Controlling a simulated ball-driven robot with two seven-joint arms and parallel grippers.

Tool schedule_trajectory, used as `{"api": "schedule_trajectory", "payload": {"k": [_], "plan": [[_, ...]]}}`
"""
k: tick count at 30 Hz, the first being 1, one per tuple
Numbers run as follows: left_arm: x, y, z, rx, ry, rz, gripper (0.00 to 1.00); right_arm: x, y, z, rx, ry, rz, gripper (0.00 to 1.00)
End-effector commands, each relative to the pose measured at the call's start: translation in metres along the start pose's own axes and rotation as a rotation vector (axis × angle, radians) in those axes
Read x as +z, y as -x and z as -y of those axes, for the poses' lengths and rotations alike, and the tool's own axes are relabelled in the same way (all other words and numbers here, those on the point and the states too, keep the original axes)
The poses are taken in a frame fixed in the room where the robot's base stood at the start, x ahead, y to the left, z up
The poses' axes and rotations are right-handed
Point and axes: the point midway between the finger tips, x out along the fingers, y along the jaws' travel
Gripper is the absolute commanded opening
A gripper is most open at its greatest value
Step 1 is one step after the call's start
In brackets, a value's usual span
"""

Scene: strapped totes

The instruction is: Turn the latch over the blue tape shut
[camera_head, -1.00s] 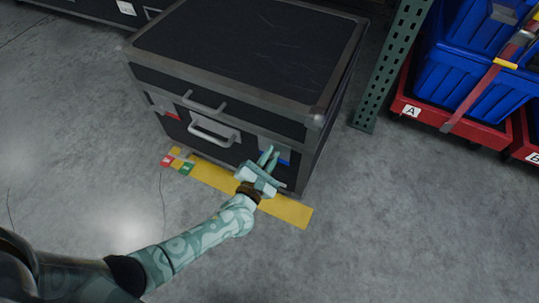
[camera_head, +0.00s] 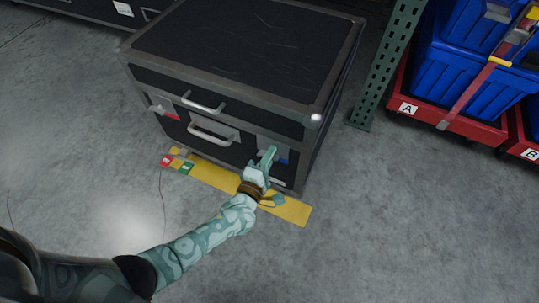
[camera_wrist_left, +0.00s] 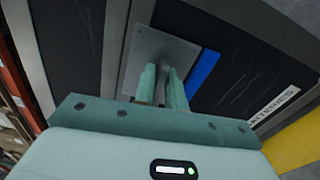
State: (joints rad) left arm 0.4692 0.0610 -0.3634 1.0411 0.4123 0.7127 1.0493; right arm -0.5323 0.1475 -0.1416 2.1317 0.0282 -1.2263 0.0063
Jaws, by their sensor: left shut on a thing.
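The black case (camera_head: 245,40) with grey edging stands on the floor. The blue tape (camera_head: 283,160) is on its front face near the right corner, partly behind my left gripper (camera_head: 270,153). In the left wrist view, the blue tape (camera_wrist_left: 204,72) lies just right of the grey latch plate (camera_wrist_left: 160,50). My left gripper (camera_wrist_left: 162,84) is shut on the latch's grey lever (camera_wrist_left: 163,76), which shows between the two fingers. The fingers hide part of the lever, so its exact turn is hard to tell. My right gripper is not in view.
Another latch (camera_head: 157,109) sits beside red tape (camera_head: 172,116) on the case's left front. A handle (camera_head: 214,136) juts out between them. A green rack post (camera_head: 385,75) and blue totes (camera_head: 455,75) on red bases stand right.

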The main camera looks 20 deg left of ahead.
Motion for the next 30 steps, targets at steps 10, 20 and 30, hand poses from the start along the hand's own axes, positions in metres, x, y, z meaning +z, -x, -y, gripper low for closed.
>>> {"api": "schedule_trajectory", "payload": {"k": [10,20,30], "plan": [[0.0009,0.0018,0.0034,-0.006,-0.111,0.002,0.0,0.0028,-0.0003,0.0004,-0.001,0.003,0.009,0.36],[0.0009,0.002,0.0039,-0.007,-0.125,0.002,0.0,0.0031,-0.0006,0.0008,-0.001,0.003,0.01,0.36],[0.0006,0.0015,0.003,-0.005,-0.124,0.002,0.29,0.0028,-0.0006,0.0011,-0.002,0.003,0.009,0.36]]}}
